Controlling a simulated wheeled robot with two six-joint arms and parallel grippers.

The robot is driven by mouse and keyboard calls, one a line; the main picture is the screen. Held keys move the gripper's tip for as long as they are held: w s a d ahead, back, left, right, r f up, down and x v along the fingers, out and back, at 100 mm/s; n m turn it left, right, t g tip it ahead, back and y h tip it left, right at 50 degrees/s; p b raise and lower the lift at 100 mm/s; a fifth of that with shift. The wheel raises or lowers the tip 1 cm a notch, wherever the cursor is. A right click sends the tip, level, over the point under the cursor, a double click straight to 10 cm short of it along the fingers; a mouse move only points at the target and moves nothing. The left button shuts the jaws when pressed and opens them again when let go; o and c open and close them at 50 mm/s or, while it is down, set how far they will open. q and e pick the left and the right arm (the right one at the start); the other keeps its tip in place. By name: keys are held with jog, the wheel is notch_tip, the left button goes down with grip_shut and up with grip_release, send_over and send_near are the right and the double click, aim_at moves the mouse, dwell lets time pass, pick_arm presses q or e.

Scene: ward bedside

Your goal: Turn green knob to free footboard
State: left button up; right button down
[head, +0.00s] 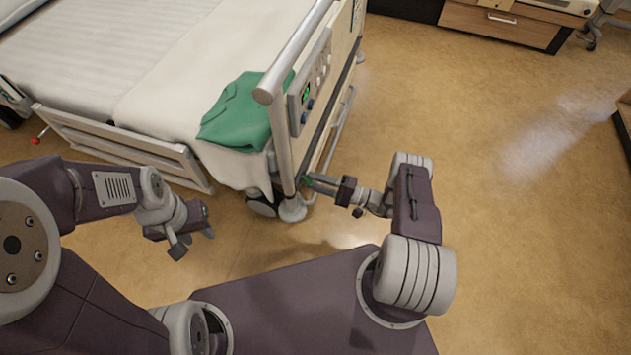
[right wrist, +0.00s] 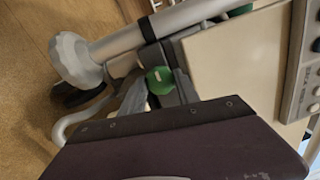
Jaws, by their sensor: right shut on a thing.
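The green knob (right wrist: 160,80) shows in the right wrist view, low at the bed's foot end, beside a grey post and the cream footboard (right wrist: 235,58). My right gripper (right wrist: 160,92) is shut on the knob, with one grey finger on each side of it. In the head view my right gripper (head: 308,181) reaches in from the right to the foot-end corner post, and mostly hides the knob. My left gripper (head: 194,243) is open and empty over the floor, left of the bed's corner and apart from the bed.
A green folded cloth (head: 240,112) lies on the bed corner. A control panel (head: 308,88) sits on the footboard. A lowered side rail (head: 125,143) runs along the near side. A wooden cabinet (head: 500,24) stands at the back.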

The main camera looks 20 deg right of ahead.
jog(key=c, duration=0.9)
grip_release()
jog(key=p+v, duration=0.1)
jog(key=v, duration=0.8)
jog(key=shift+r, duration=0.1)
jog(key=s+a+r+n+g+h+p, duration=0.1)
jog(key=s+a+r+n+g+h, duration=0.4)
jog(key=r+g, duration=0.65)
jog(key=s+r+n+t+h, duration=0.2)
jog(key=s+r+n+h, duration=0.1)
jog(key=s+r+h, duration=0.55)
notch_tip(320, 180, up, 40)
jog(key=w+h+p, duration=0.1)
jog(key=h+p, duration=0.1)
jog(key=p, duration=3.6)
jog(key=shift+w+d+p, duration=0.2)
jog(key=shift+d+p, duration=0.1)
jog(key=shift+d, duration=0.15)
